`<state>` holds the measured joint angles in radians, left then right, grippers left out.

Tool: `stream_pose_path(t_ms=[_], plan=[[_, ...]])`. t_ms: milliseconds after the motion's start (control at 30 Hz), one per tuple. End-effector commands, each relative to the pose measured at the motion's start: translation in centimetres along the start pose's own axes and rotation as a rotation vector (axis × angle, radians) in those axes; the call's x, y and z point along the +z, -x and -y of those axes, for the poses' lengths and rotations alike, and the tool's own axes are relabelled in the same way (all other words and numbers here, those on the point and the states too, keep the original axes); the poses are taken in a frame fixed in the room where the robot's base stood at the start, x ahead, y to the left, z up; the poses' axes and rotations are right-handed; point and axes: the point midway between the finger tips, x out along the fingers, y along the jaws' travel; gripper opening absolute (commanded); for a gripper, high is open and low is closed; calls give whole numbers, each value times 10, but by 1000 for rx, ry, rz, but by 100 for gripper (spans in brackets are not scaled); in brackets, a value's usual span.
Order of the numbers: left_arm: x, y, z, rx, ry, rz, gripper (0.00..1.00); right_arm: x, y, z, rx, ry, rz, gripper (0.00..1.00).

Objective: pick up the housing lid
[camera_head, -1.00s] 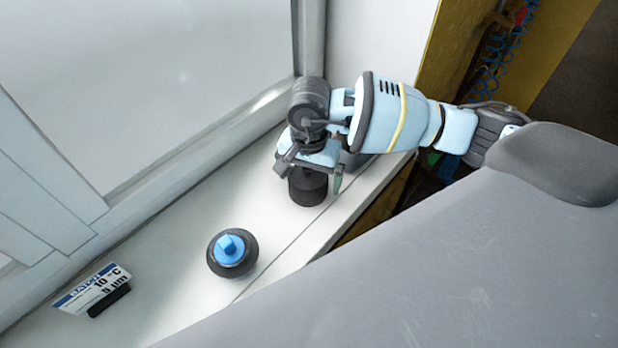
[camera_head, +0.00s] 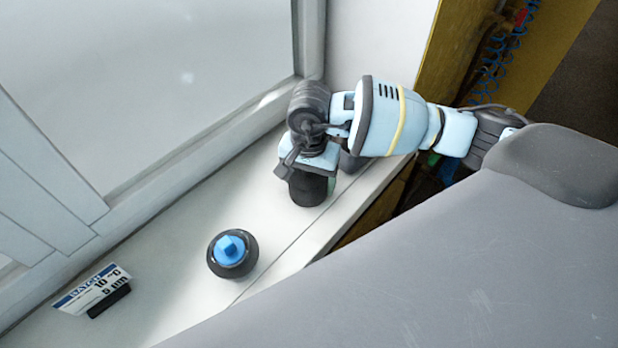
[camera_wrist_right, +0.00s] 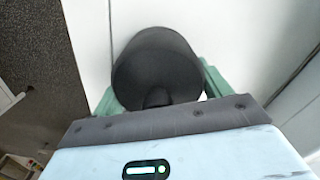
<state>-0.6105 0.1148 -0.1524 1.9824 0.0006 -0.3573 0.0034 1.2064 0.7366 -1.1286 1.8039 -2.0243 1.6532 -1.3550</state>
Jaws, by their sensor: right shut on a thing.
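The housing lid (camera_head: 309,189), a black cup-like cylinder, is upright at the far end of the white ledge, below my right gripper (camera_head: 308,172). In the right wrist view the lid (camera_wrist_right: 158,62) sits between the two green fingers of my right gripper (camera_wrist_right: 160,88), which is shut on it. My gripper hides the top of the lid in the head view. The lid appears to rest on the ledge; I see no clear gap under it. My left gripper is not in view.
A dark round base with a blue knob-like piece (camera_head: 230,250) stands nearer on the white ledge (camera_head: 180,235). A batch sign (camera_head: 92,289) stands at the lower left. A window panel borders the ledge on the left. A yellow frame (camera_head: 440,70) rises behind my arm.

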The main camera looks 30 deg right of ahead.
Motion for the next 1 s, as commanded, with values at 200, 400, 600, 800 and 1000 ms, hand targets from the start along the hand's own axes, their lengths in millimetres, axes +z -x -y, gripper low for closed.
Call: stream_pose_path(t_ms=[200,400,600,800,1000], plan=[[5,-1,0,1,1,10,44,-1,18,0,-2,0,-1,55],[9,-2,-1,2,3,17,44,12,34,-16,1,2,0,55],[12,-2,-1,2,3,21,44,36,38,-45,2,3,0,55],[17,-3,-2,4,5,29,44,60,41,-74,1,3,2,55],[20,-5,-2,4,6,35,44,81,44,-100,2,2,1,55]])
